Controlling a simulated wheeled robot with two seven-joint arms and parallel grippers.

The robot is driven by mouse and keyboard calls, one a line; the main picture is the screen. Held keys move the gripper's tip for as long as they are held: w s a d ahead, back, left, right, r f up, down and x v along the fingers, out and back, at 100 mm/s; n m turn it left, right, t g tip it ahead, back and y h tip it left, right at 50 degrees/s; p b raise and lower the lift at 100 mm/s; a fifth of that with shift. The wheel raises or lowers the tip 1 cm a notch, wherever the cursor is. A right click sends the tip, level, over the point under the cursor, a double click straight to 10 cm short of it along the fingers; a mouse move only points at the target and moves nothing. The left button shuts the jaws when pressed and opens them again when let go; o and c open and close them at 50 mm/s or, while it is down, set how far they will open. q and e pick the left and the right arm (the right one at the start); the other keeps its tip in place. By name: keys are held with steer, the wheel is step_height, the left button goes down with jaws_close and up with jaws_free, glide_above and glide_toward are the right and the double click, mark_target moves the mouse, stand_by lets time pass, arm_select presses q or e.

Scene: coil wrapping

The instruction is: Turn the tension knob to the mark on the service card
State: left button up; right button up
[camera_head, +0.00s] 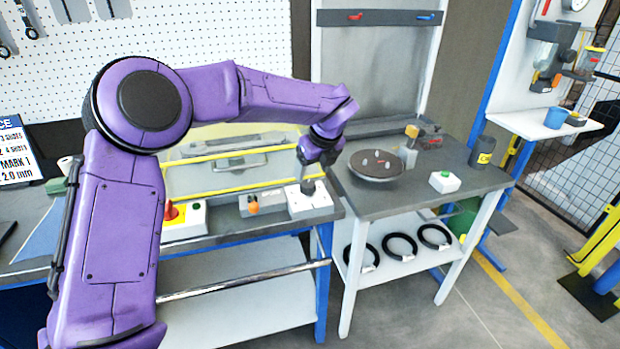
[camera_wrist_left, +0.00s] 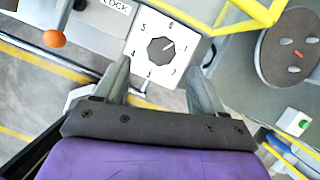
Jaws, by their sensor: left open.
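The tension knob (camera_wrist_left: 160,50) is a dark, many-sided knob on a white plate (camera_wrist_left: 136,41) with numbers around it in the left wrist view. Its pale pointer line aims up and right, roughly between 6 and 1. In the head view the knob's white box (camera_head: 318,205) sits at the right end of the left bench. My left gripper (camera_head: 308,186) reaches down over it. In the wrist view its open fingers (camera_wrist_left: 158,75) stand on either side below the knob, with nothing between them. The service card (camera_head: 17,150) is cut off at the left edge; "MARK 1" and "2.0 mm" are readable. My right gripper is out of view.
An orange-balled lever (camera_head: 253,207) and a red emergency knob (camera_head: 171,211) stand left of the box. Yellow rails (camera_head: 235,152) run behind it. A round dark turntable (camera_head: 376,166) and a green button (camera_head: 444,181) are on the right bench. Black coils (camera_head: 398,246) lie below.

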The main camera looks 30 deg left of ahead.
mark_target(308, 184)
arm_select(q)
steer(key=x, duration=0.3)
steer(key=p+x, duration=0.1)
steer(key=x, duration=0.2)
steer(key=shift+w+d+f, duration=0.1)
steer(key=shift+w, duration=0.15)
steer(key=shift+f, duration=0.15)
steer(key=shift+s, duration=0.2)
steer(key=shift+w, duration=0.1)
steer(key=c, duration=1)
steer(key=shift+c, duration=0.2)
steer(key=shift+m, duration=0.4)
steer(key=shift+m+t+h+b, duration=0.4)
steer(key=shift+m+b, duration=0.2)
steer(key=shift+m, duration=0.3)
steer(key=shift+m+t+h, duration=0.4)
steer(key=shift+m, duration=1.3)
